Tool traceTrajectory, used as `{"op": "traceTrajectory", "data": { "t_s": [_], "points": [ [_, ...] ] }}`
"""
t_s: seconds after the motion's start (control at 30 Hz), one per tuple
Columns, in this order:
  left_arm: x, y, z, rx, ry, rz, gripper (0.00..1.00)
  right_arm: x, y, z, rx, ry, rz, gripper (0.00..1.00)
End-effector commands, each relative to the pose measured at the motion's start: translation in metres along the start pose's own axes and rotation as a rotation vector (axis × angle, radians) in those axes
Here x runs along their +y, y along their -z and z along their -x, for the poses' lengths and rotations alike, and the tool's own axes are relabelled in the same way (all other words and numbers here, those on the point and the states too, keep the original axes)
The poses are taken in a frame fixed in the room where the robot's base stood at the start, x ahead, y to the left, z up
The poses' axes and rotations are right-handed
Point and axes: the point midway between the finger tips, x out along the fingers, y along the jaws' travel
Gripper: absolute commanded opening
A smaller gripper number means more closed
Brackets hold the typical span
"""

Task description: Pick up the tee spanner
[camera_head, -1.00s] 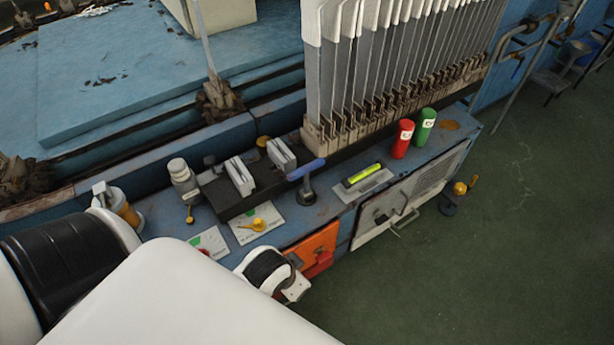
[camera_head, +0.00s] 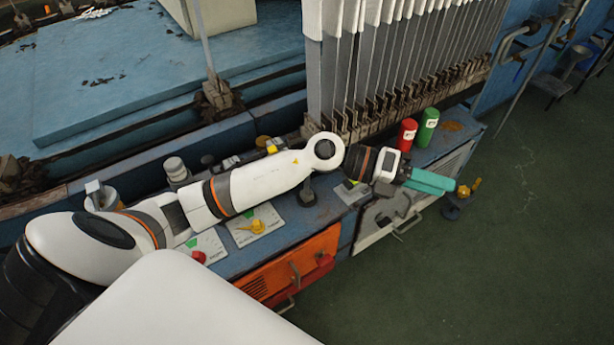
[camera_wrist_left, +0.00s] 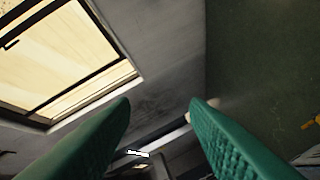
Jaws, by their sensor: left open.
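The tee spanner appears to be the dark upright piece (camera_head: 307,193) standing on the blue machine ledge. Only its lower part shows in the head view; my left arm covers its top. My left gripper (camera_head: 449,184), with teal fingers, is open and empty. It points right, past the ledge's right part, well to the right of the spanner. In the left wrist view the two green fingers (camera_wrist_left: 160,103) stand wide apart with nothing held between them. I cannot make out the spanner there. My right gripper is not in view.
A red cylinder (camera_head: 406,134) and a green cylinder (camera_head: 427,126) stand just behind my left gripper. A row of upright boards (camera_head: 400,70) rises behind the ledge. A yellow-topped fitting (camera_head: 468,188) is near the fingertips. The green floor (camera_head: 520,240) at right is clear.

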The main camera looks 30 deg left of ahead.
Motion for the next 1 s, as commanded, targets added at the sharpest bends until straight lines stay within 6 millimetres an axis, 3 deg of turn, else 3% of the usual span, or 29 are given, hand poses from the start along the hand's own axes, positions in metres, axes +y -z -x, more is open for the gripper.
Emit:
{"op": "traceTrajectory", "data": {
  "t_s": [0.07, 0.17, 0.2, 0.3, 0.4, 0.5, 0.7, 1.0],
  "points": [
    [-0.042, -0.002, 0.021, -0.221, 0.222, -0.143, 0.42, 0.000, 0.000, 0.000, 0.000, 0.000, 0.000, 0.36],
    [-0.093, 0.005, 0.073, -0.458, 0.520, -0.235, 0.42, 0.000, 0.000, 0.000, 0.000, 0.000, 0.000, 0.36],
    [-0.108, 0.011, 0.098, -0.535, 0.637, -0.249, 0.42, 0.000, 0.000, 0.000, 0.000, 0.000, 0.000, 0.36],
    [-0.132, 0.030, 0.161, -0.678, 0.896, -0.244, 0.42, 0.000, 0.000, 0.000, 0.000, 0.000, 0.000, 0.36],
    [-0.138, 0.045, 0.210, -0.763, 1.082, -0.209, 0.42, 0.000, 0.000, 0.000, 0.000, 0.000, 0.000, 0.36],
    [-0.139, 0.052, 0.239, -0.808, 1.187, -0.177, 0.42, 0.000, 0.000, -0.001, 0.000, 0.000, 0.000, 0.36],
    [-0.163, 0.040, 0.247, -0.829, 1.228, -0.159, 0.42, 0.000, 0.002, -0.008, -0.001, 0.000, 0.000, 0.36],
    [-0.196, 0.023, 0.242, -0.826, 1.224, -0.163, 0.42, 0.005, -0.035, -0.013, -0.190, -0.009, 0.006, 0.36]
  ]
}}
